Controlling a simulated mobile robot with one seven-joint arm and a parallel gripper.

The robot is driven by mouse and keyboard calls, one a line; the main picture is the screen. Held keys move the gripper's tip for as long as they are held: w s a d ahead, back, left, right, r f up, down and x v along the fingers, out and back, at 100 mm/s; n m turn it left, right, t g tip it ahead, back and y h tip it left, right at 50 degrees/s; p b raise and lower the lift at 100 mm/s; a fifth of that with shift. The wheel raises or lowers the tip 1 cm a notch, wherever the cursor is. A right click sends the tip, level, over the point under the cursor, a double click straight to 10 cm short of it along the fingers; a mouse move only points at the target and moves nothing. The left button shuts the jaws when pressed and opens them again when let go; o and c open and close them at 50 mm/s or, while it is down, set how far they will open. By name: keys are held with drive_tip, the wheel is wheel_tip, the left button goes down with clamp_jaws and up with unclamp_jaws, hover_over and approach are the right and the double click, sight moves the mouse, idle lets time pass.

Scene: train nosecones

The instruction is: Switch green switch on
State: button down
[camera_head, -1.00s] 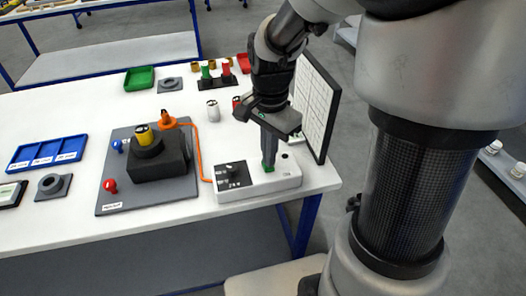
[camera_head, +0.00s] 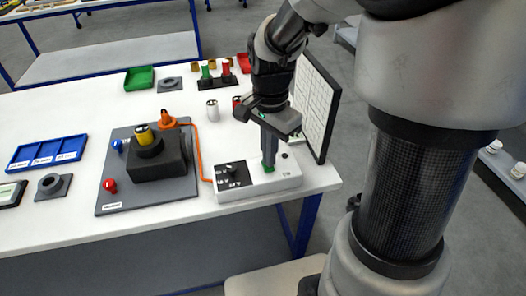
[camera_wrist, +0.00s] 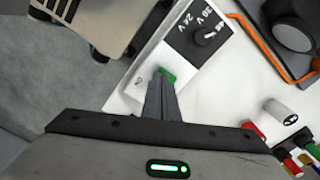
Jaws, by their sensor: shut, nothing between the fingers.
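The green switch (camera_head: 269,169) sits on top of a white control box (camera_head: 287,181) at the table's right front corner. It also shows in the wrist view (camera_wrist: 167,73), partly covered by my fingertips. My gripper (camera_head: 268,163) is shut and empty. It points down with its tips at the green switch, seeming to touch it. Whether the switch is on or off cannot be told. The box also has a black dial panel (camera_head: 232,175) with a knob, marked 24 V in the wrist view (camera_wrist: 200,36).
An orange cable (camera_head: 196,150) runs from the box to a grey board (camera_head: 120,195) with a black block and yellow-topped cylinder. A whiteboard-like panel (camera_head: 316,107) stands close behind my gripper. A white cylinder (camera_head: 212,109) stands behind the box.

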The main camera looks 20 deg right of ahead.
drive_tip(key=shift+f+b, duration=0.5)
drive_tip(key=shift+f, duration=0.2)
drive_tip(key=shift+r, duration=0.1)
wheel_tip(320, 180, up, 7)
drive_tip(key=p, duration=0.6)
idle(0.4)
drive_tip(key=s+r+n+t+p, duration=0.2)
drive_tip(key=s+r+n+p, duration=0.2)
drive_tip(key=r, duration=0.7)
drive_tip(key=s+r+n+t+p, duration=0.3)
drive_tip(key=s+r+n+p, duration=0.2)
drive_tip(key=r, duration=0.6)
drive_tip(key=s+n, duration=0.2)
drive_tip(key=n, duration=0.1)
drive_tip(key=shift+s+r+t+p, duration=0.3)
drive_tip(key=shift+s+r, duration=0.05)
drive_tip(key=shift+s, duration=0.05)
